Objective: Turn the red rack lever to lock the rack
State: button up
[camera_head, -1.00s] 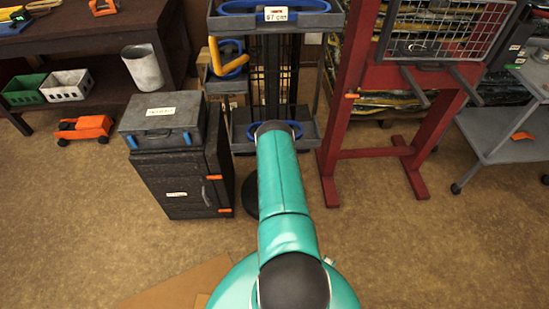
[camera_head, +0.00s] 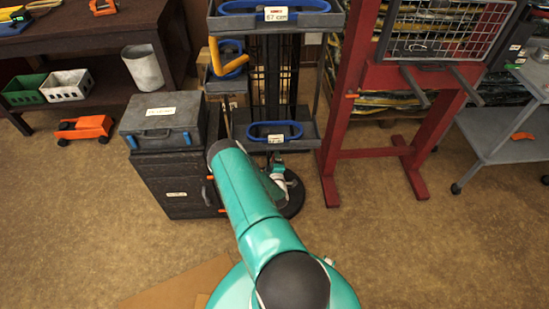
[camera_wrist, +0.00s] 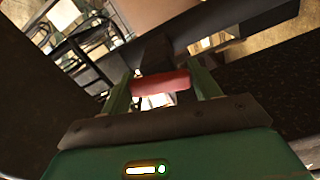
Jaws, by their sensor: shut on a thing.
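The red rack lever (camera_wrist: 160,82) shows in the wrist view as a short red bar between the two fingers of my gripper (camera_wrist: 162,88). My gripper is shut on it. Behind the lever is a dark bar (camera_wrist: 235,25), part of which my gripper hides. In the head view, the grey rack (camera_head: 310,130) with trays holding blue rings stands at the centre on a round black base (camera_head: 292,200). My gripper is low by the rack, mostly hidden behind my teal arm, and the lever cannot be made out there.
A dark cabinet (camera_head: 165,180) with a grey case (camera_head: 160,118) on it stands close left of the rack. A red frame (camera_head: 345,100) stands close right. A grey cart (camera_head: 500,125) is at the far right. Open floor lies in front.

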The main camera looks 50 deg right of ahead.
jog(key=shift+n, duration=1.2)
jog(key=o, duration=1)
jog(key=shift+s, duration=0.1)
jog(key=v, duration=1.3)
jog(key=shift+s+a, duration=0.3)
